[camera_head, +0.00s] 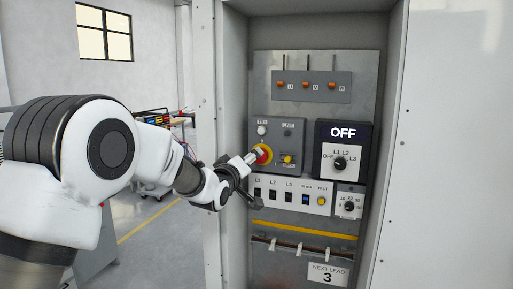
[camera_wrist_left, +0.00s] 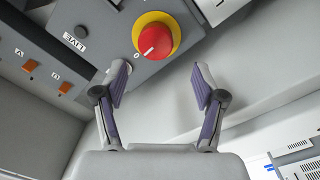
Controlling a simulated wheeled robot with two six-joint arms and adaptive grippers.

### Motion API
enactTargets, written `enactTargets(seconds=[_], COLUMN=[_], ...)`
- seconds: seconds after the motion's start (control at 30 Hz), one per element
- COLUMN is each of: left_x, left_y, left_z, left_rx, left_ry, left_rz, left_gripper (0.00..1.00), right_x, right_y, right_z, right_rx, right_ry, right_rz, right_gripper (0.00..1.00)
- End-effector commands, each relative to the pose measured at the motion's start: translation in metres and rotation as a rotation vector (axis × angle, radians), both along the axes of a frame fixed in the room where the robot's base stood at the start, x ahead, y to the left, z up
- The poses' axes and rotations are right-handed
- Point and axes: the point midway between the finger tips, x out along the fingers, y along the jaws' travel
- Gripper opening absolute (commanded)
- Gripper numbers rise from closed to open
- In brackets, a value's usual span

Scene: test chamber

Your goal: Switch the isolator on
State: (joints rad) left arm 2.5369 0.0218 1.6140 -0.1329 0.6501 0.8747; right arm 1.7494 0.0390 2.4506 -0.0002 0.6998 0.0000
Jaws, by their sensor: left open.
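The isolator is a red rotary knob (camera_wrist_left: 155,41) on a yellow ring on a grey panel. In the wrist view its white mark points down-left, towards a "0" on the panel. In the head view the red and yellow isolator (camera_head: 265,153) is partly hidden by my left gripper (camera_head: 250,158). That gripper is open in front of the knob. In the wrist view the two fingers of my left gripper (camera_wrist_left: 161,72) are spread and empty, with the knob beyond their tips; I see no contact. My right gripper is out of view.
The panel sits inside an open cabinet with side walls (camera_head: 208,110). A display (camera_head: 343,133) reading "OFF" is to the right. A switch strip (camera_head: 290,194) lies just below the knob, and a dial (camera_head: 349,206) is lower right. A cluttered bench (camera_head: 155,117) stands behind my left arm.

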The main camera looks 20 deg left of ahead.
Motion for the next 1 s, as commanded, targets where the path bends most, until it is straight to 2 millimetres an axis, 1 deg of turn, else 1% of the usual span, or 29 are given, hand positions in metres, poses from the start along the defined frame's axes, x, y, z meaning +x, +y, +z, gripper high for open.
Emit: enactTargets(seconds=[0.03, 0.1, 0.2, 0.3, 0.5, 0.53, 0.57, 0.6, 0.7, 1.0], left_x=[0.011, 0.024, 0.039, 0.046, 0.047, 0.047, 0.047, 0.047, 0.047, 0.047], left_y=[-0.001, -0.003, -0.003, -0.004, -0.004, -0.004, -0.004, -0.004, -0.004, -0.004], left_z=[0.006, 0.006, 0.005, 0.003, 0.001, 0.001, 0.001, 0.001, 0.001, 0.0], left_rx=[0.001, 0.001, 0.001, 0.001, 0.001, 0.001, 0.001, 0.001, 0.001, 0.014], left_ry=[0.001, 0.001, 0.001, -0.001, -0.001, -0.001, -0.001, -0.001, -0.001, 0.0], left_rz=[-0.001, -0.001, -0.001, -0.001, -0.001, -0.001, -0.001, -0.001, -0.001, -0.001], left_gripper=[0.7, 0.7, 0.7, 0.7, 0.7, 0.67, 0.56, 0.42, 0.1, 0.1], right_x=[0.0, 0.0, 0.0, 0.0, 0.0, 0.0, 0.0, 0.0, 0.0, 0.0], right_y=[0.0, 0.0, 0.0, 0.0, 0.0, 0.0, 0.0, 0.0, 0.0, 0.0], right_z=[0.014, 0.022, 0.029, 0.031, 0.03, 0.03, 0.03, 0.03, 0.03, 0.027], right_rx=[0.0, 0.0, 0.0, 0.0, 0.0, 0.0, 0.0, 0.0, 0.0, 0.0], right_ry=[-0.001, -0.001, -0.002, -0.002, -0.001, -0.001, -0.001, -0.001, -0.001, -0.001], right_rz=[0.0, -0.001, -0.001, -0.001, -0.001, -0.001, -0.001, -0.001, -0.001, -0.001], right_gripper=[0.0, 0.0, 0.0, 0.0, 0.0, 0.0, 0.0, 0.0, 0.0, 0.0])
